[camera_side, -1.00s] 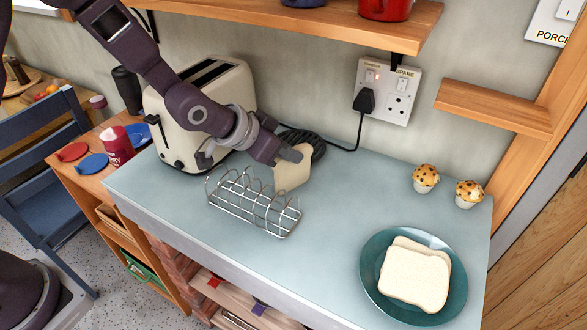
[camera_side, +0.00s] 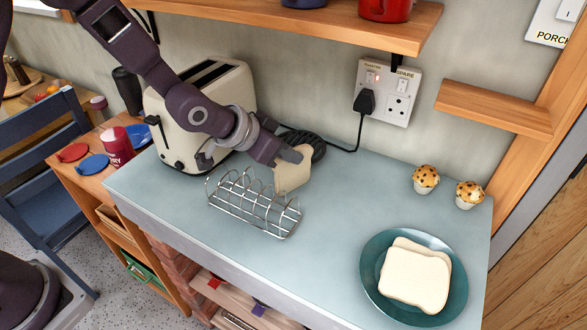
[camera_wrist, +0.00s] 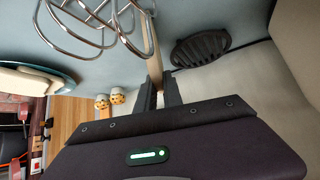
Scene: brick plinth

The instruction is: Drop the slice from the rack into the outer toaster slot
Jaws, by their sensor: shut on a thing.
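My gripper (camera_side: 286,158) is shut on a slice of bread (camera_side: 292,175), which it holds upright by its upper edge, just behind the right part of the wire rack (camera_side: 255,203). In the wrist view the slice (camera_wrist: 151,55) shows edge-on between the fingers (camera_wrist: 159,92), beside the rack (camera_wrist: 92,22). The rack looks empty. The cream toaster (camera_side: 232,90) stands at the back left, behind my forearm. Two dark slots show in its top, and my arm covers part of its front.
A teal plate (camera_side: 372,285) with bread slices is at the front right. Two muffins (camera_side: 425,179) stand near the wall. A black trivet-like item (camera_wrist: 200,48) lies behind the slice. A wooden shelf (camera_side: 300,20) overhangs the counter. The middle of the counter is clear.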

